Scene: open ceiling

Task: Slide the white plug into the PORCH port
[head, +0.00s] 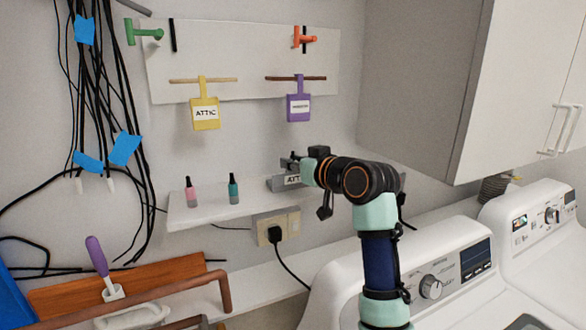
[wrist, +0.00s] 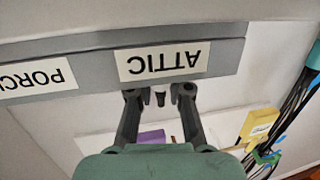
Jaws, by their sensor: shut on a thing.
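A grey port strip (head: 278,186) sits on the white shelf; the head view shows part of its ATTIC label. In the wrist view the strip (wrist: 100,75) shows upside-down, with the ATTIC label (wrist: 164,62) above my fingertips and the PORCH label (wrist: 36,79), partly cut off, to the left. My gripper (head: 291,162) is at the strip; in the wrist view its fingertips (wrist: 158,93) are just below the ATTIC label. They are shut on a small plug-like piece (wrist: 160,99), which looks dark there; its white body is not clear. The port openings are hidden.
Yellow (head: 205,104) and purple (head: 298,104) tags hang above. Black cables (head: 98,90) hang at left. A wall outlet (head: 290,221) with a black plug is below.

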